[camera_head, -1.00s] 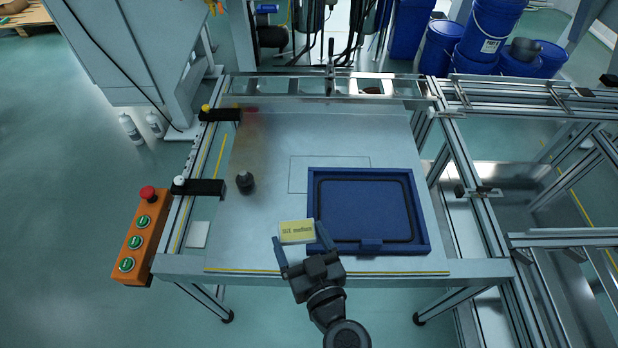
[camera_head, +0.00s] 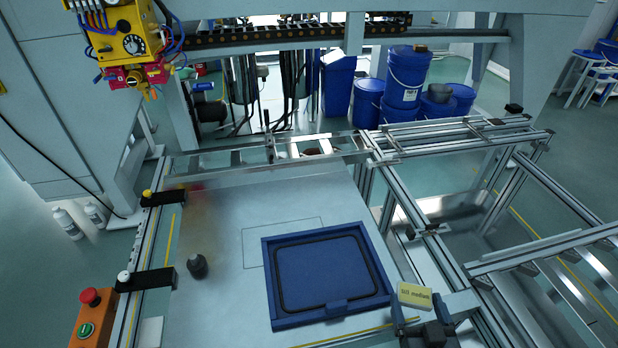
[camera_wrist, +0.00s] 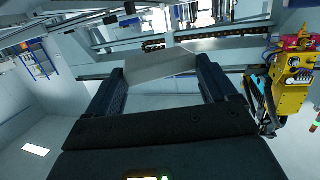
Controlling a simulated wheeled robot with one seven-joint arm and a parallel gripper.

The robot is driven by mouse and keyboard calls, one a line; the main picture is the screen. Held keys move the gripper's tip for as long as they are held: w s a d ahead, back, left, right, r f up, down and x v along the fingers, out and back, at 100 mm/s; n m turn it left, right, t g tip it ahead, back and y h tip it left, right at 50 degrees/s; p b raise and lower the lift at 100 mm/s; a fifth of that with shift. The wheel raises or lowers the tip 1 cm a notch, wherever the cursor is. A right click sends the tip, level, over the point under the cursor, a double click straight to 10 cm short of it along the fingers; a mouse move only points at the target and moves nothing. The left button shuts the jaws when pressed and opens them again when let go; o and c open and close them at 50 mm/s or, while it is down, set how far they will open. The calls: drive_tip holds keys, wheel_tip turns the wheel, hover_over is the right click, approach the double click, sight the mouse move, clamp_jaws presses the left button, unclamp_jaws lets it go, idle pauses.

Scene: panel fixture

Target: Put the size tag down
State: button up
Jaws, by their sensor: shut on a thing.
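The size tag (camera_head: 415,296) is a small pale-yellow plate with dark lettering that reads "size medium". My gripper (camera_head: 422,308) is shut on it and holds it at the front right of the worktable, beside the near right corner of the blue tray (camera_head: 296,321). In the wrist view the tag (camera_wrist: 158,66) shows as a grey plate between the two dark fingers of my gripper (camera_wrist: 160,76). The tag appears raised above the table; its exact height I cannot tell.
The grey worktable (camera_head: 225,300) has clear room left of the tray. A dark knob-like object (camera_head: 197,266) stands there. Black clamps (camera_head: 146,280) line the left edge, near an orange button box (camera_head: 92,320). Aluminium rails (camera_head: 430,240) run along the right side.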

drive_tip(key=s+a+r+n+g+y, duration=0.1)
drive_tip(key=a+n+y, duration=0.1)
drive_tip(key=a, duration=0.8)
drive_tip(key=s+a+r+n+g+y, duration=0.1)
drive_tip(key=a+y, duration=0.3)
drive_tip(key=a, duration=0.6)
drive_tip(key=s+a+r+n+g+y, duration=0.1)
drive_tip(key=s+a+n+y, duration=0.1)
drive_tip(key=a, duration=0.8)
drive_tip(key=shift+s+a+n+y, duration=0.3)
drive_tip(key=shift+n+y, duration=0.5)
drive_tip(key=shift+n, duration=0.3)
drive_tip(key=b, duration=0.8)
hover_over(218, 342)
wheel_tip(218, 342, down, 7)
drive_tip(key=shift+r, duration=0.1)
drive_tip(key=shift+f+b, duration=1.25)
drive_tip(key=shift+f, duration=0.55)
drive_tip(key=shift+f, duration=0.2)
